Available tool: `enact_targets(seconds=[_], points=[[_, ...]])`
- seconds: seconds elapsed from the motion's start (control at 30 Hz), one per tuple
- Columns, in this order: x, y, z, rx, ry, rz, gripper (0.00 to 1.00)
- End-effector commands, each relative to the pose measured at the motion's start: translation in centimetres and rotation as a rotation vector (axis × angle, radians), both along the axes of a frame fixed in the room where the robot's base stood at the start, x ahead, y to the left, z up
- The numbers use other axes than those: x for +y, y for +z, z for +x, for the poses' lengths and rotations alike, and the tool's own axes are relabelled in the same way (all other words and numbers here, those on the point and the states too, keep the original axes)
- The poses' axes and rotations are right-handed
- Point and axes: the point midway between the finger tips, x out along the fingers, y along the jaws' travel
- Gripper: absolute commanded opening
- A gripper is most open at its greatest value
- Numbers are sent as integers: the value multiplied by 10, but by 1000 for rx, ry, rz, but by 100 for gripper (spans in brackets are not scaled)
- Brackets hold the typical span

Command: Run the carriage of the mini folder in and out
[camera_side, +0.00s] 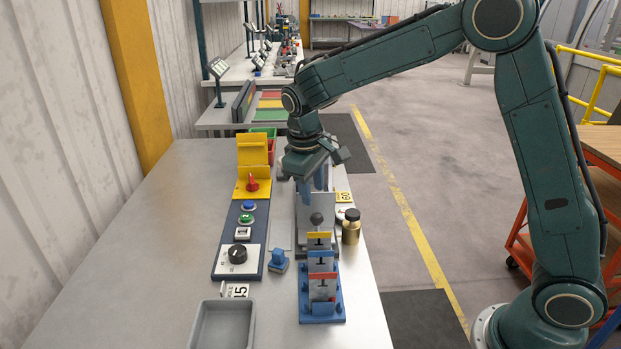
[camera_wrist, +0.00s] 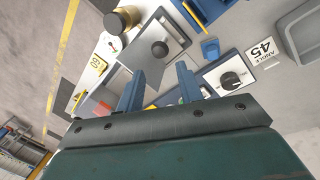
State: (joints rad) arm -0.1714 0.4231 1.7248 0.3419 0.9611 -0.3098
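The mini folder appears to be the grey machine (camera_side: 302,243) beside the control panel, partly hidden behind a card rack and my gripper. A dark round knob (camera_side: 316,219) stands on it, apparently on the carriage. In the wrist view the knob (camera_wrist: 160,48) sits on a light grey plate (camera_wrist: 150,62), just beyond my fingertips and roughly between their lines. My gripper (camera_side: 320,182) points down above the far part of the folder. In the wrist view its two blue fingers (camera_wrist: 160,78) are apart, with nothing held between them.
A brass weight (camera_side: 351,230) stands right of the folder. The blue card rack (camera_side: 322,308) is in front of it. A control panel (camera_side: 224,262) with dial and buttons, and a small blue block (camera_side: 278,262), lie left. A grey tray (camera_side: 194,330) is near; the table's left side is clear.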

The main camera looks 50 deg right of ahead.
Motion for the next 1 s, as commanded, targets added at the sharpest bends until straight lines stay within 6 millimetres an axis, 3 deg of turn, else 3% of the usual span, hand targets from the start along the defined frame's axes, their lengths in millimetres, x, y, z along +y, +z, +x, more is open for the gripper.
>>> enact_targets(seconds=[0.5, 0.7, 1.0], points=[[-15, -77, 2, 5, -2, 0, 36], [-18, -94, 3, 1, -1, 1, 36], [-20, -100, 3, 0, -1, 1, 36]])
